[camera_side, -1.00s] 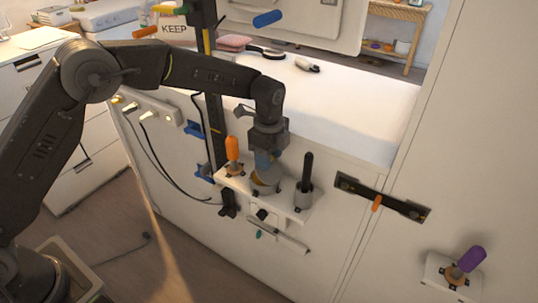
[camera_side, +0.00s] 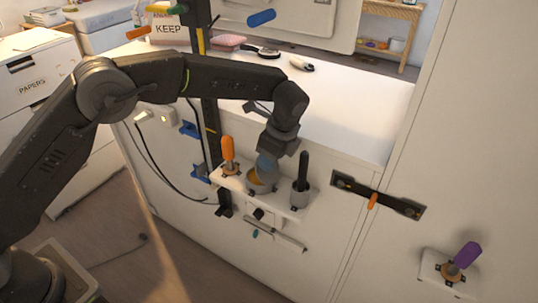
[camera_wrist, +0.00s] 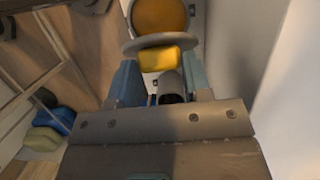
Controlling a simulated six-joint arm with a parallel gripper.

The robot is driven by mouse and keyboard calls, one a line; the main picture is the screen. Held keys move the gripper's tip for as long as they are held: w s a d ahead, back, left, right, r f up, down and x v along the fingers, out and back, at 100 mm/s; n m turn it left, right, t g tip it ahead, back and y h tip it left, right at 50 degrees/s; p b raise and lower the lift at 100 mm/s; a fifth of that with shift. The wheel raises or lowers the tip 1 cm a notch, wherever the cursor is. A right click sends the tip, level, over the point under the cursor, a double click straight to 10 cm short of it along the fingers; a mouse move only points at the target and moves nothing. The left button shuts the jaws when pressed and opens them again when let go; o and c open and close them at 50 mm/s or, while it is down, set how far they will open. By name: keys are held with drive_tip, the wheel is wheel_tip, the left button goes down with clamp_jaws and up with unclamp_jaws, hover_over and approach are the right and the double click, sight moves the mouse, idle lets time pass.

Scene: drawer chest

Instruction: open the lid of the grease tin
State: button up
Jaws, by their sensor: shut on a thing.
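The grease tin (camera_side: 262,187) is a grey round tin on the small white wall shelf, between an orange-handled tool and a black-handled tool. In the wrist view its round orange inside (camera_wrist: 160,14) shows within a grey rim. The grey lid (camera_wrist: 143,43) stands tilted up from the tin, seen nearly edge-on, with a yellow tab (camera_wrist: 160,60). My gripper (camera_side: 268,162) has blue fingers, which also show in the wrist view (camera_wrist: 158,80). It is shut on the lid's yellow tab and leans over the tin. The hinge is hidden.
The orange-handled tool (camera_side: 228,149) stands close left of the tin, and the black-handled tool (camera_side: 302,172) close right. A dark bar with an orange handle (camera_side: 373,200) is fixed to the panel further right. The white counter top (camera_side: 350,110) lies behind.

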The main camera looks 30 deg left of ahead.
drive_tip(key=o, duration=1.3)
drive_tip(key=v, duration=1.3)
drive_tip(key=shift+r, duration=0.4)
